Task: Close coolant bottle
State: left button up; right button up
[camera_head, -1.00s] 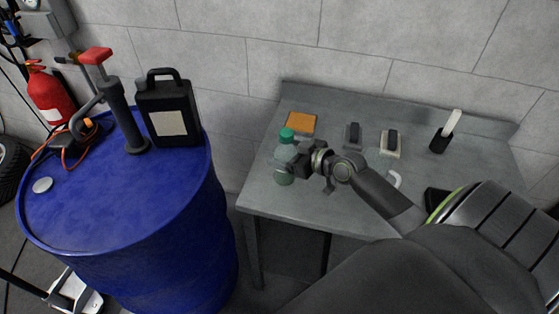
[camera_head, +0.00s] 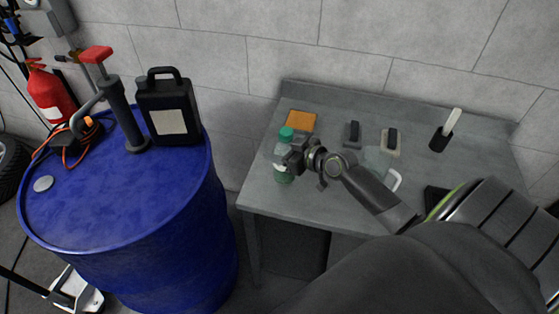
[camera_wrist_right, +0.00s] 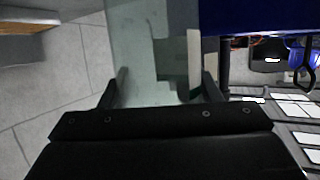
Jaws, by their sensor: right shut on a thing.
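The coolant bottle (camera_head: 283,172) is a clear greenish bottle standing upright near the left end of the grey workbench. A green cap (camera_head: 286,134) shows at its top; I cannot tell how tightly it sits. My right gripper (camera_head: 289,158) reaches in from the right and is shut on the bottle's upper body, below the cap. In the right wrist view, a pale label and dark green part of the bottle (camera_wrist_right: 193,62) show between the two fingers (camera_wrist_right: 162,90). My left gripper is not in view.
A blue drum (camera_head: 115,205) with a black canister (camera_head: 170,115) stands left.

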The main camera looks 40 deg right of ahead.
notch_tip(320, 180, up, 10)
dwell(0.6)
jog(key=o, duration=0.4)
jog(key=c, duration=0.8)
jog(key=shift+o, duration=0.2)
